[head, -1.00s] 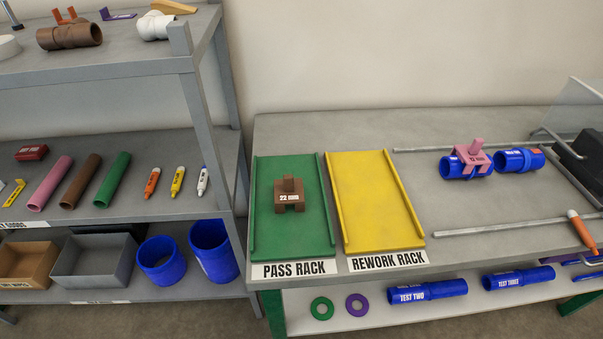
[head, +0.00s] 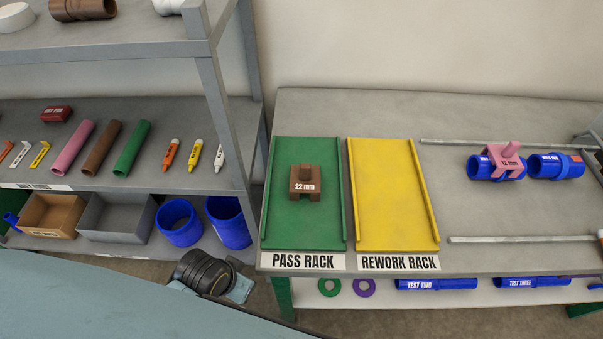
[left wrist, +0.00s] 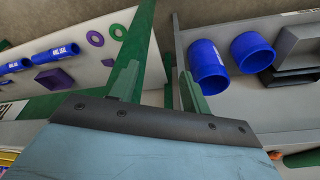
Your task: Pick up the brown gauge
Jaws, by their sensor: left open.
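The brown gauge (head: 305,183), a blocky piece with a raised grip and a white "22 mm" label, stands on the green pass rack (head: 330,236) in the head view. My left gripper (left wrist: 158,80) shows in the left wrist view with its two green fingers apart and nothing between them. Part of my left arm comes in at the lower left of the head view, below and left of the pass rack; its fingers cannot be made out there. The gauge does not show in the left wrist view. My right gripper is in neither view.
The yellow rework rack (head: 390,200) lies empty beside the pass rack. A pink gauge (head: 504,160) sits around a blue pipe to the right. A shelf unit with a grey upright (head: 228,120) stands left of the table. Blue pipes and rings lie on the table's lower shelf.

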